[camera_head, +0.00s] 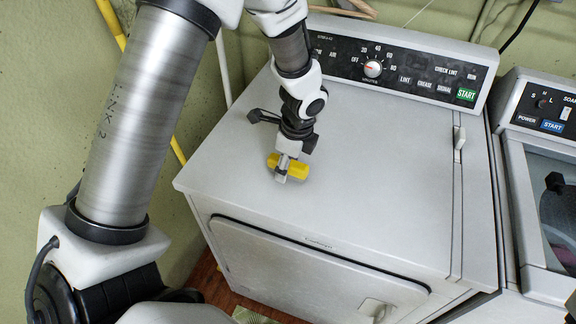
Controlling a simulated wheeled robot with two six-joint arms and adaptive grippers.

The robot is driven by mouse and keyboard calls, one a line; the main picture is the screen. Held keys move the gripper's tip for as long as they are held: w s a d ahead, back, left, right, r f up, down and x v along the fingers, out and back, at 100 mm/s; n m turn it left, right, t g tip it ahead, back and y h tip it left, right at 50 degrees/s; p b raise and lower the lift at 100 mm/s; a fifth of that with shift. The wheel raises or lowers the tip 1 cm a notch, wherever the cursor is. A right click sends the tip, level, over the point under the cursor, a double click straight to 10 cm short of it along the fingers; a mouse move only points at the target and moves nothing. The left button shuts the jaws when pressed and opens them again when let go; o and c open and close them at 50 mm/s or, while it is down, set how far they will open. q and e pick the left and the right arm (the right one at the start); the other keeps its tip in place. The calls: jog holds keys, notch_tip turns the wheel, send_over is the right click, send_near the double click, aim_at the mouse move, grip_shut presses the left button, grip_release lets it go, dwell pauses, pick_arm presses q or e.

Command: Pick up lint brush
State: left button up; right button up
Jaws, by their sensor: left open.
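The lint brush appears to be the small yellow object (298,168) on the white top of the dryer (370,185), left of the middle. My left gripper (282,170) comes down from above onto its middle, and yellow shows on both sides of the fingers. The gripper is open. Its fingers hide the middle of the brush, and I cannot tell whether they touch it. My right gripper is not in view.
The dryer's control panel (395,64) rises along the back edge. A washer (545,190) with a see-through lid stands to the right. The dryer top is clear right of the brush. A green wall and yellow pipe (112,22) are at the left.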

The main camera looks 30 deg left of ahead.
pick_arm(q)
jog(key=shift+w+f, duration=0.15)
jog(key=shift+f, duration=0.1)
jog(key=shift+f, duration=0.2)
dwell(0.3)
grip_shut()
